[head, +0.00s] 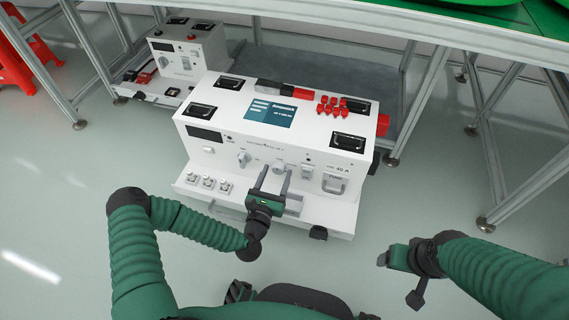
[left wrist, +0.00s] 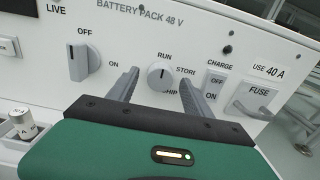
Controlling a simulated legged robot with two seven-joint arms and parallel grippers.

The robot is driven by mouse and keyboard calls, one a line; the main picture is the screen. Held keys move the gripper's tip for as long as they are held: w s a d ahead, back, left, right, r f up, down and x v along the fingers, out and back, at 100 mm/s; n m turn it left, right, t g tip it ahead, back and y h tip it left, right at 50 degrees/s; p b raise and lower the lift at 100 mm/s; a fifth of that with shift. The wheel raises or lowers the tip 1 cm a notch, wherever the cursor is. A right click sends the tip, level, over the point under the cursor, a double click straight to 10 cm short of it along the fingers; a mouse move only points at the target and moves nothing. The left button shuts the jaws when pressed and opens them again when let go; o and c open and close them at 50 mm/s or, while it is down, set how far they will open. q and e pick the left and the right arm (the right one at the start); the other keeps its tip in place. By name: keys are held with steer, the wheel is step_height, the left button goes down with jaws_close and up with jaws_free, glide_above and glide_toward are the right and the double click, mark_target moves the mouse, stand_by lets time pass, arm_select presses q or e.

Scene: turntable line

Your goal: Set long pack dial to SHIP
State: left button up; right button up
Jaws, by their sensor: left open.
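The long white battery pack (head: 225,95) stands in front of me. Its round grey dial (left wrist: 160,76) has RUN above it, STORE at upper right and a partly hidden SHIP below. The dial also shows in the head view (head: 277,167). My left gripper (left wrist: 155,90) is open, with one finger on each side of the dial; contact cannot be told. In the head view, my left gripper (head: 274,175) reaches up to the pack's front. My right gripper (head: 393,258) is low at the right, away from the pack; its fingers are unclear.
An OFF/ON knob (left wrist: 83,61) is left of the dial, its handle upright toward OFF. A charge switch (left wrist: 213,85) and a fuse handle (left wrist: 252,101) are to the right. A smaller pack (head: 190,55) stands behind at left. Table legs (head: 492,170) rise at right.

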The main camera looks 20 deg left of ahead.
arm_select(q)
steer(key=shift+c, duration=1.2)
jaws_close()
steer(key=shift+r, duration=0.1)
